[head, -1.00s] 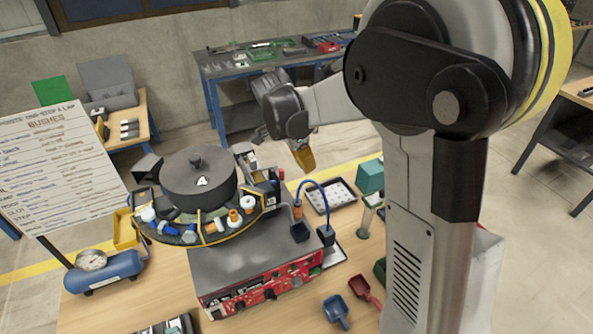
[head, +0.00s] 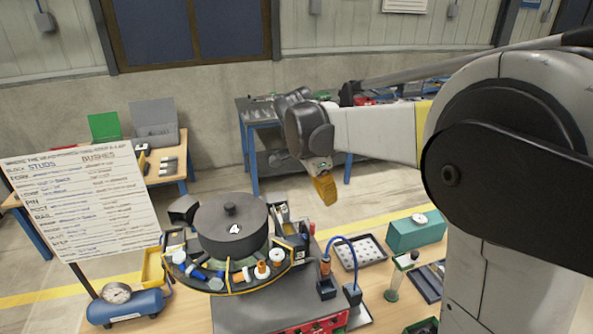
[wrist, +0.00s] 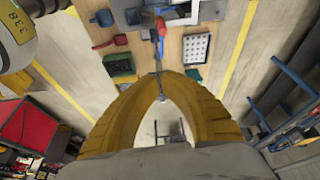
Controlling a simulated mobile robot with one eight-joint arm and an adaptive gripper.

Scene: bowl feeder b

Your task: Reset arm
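My gripper (head: 325,190) shows in the head view as yellow fingers pointing down, held above and behind the bench, to the right of the bowl feeder. In the wrist view its fingers (wrist: 158,76) arch together and meet at the tips, with nothing clearly held. My arm reaches in from the right, its forearm nearly level.
The bench carries a blue gauge tank (head: 125,305), a perforated tray (head: 360,252), a teal box (head: 415,233) and a blue hose (head: 347,258). A signboard (head: 80,205) stands at the left. A blue-framed table (head: 250,140) is behind. The air around my gripper looks clear.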

